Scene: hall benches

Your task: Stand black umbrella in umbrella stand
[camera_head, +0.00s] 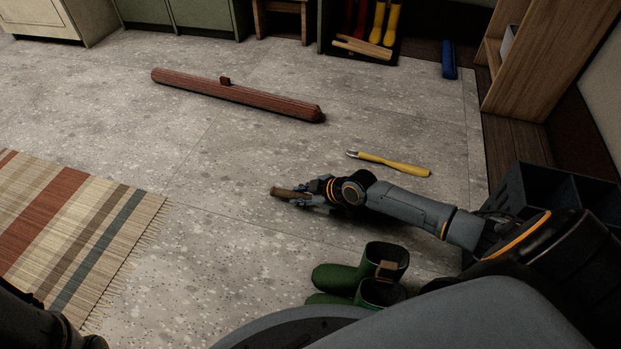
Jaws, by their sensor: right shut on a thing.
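My right gripper (308,191) is low over the grey floor in the middle of the view, its arm reaching in from the right. It is shut on a short brown, wood-coloured piece (282,192) that sticks out to the left of the fingers. The rest of that piece is hidden by the fingers, so I cannot tell whether it is an umbrella handle. No black umbrella canopy shows clearly. I make out no sure umbrella stand; a dark blue-grey box with compartments (522,190) stands at the right, partly behind my arm. My left gripper is not in view.
Green boots (340,278) stand close below my right arm. A yellow-handled tool (400,165) and a long red-brown roll (235,97) lie beyond the gripper. A striped rug (75,225) is at left, a wooden shelf (540,60) at right.

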